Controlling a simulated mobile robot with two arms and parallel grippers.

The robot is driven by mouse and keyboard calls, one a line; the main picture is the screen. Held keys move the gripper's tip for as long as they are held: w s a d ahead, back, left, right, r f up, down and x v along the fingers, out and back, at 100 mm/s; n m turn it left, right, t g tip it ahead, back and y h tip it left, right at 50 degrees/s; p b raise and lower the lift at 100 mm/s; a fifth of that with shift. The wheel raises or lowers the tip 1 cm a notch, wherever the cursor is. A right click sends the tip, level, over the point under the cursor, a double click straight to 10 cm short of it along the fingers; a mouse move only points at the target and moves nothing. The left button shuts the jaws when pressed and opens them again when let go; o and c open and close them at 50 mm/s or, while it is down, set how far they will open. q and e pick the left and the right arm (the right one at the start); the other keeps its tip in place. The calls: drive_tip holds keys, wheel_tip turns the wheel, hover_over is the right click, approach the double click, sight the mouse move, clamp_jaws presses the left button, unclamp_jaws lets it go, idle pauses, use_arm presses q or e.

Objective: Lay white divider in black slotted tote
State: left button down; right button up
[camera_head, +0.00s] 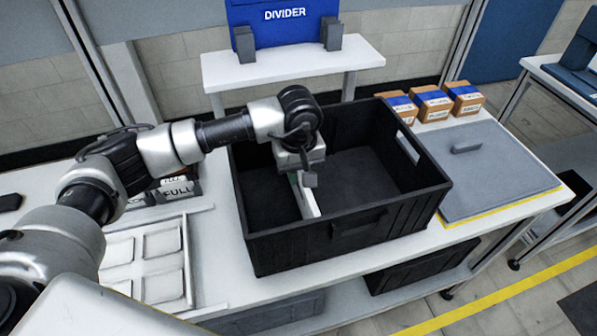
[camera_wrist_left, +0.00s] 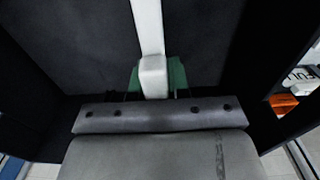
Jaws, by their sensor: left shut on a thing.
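The black tote (camera_head: 260,250) stands open on the white table in the head view. My left gripper (camera_head: 309,181) reaches down inside it, near the middle. It is shut on the white divider (camera_head: 306,198), a narrow white strip seen nearly edge-on inside the tote. In the left wrist view the divider (camera_wrist_left: 148,30) runs away from the gripper (camera_wrist_left: 155,82) over the dark tote floor. The gripper hides part of the divider. I cannot tell whether the divider touches the floor or sits in a slot. My right gripper is not in view.
A grey lid-like panel (camera_head: 500,190) with a handle lies right of the tote. Several small brown boxes (camera_head: 432,104) stand behind it. A white tray with square pockets (camera_head: 163,243) lies left. A blue DIVIDER sign (camera_head: 290,25) stands on a shelf (camera_head: 290,63) behind.

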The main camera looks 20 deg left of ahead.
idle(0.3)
use_arm(q)
drive_tip(key=c, duration=1)
unclamp_jaws()
drive_tip(key=shift+f, duration=0.1)
wheel_tip(320, 180, up, 11)
drive_tip(key=shift+f+b, duration=0.1)
drive_tip(key=shift+b, duration=1.05)
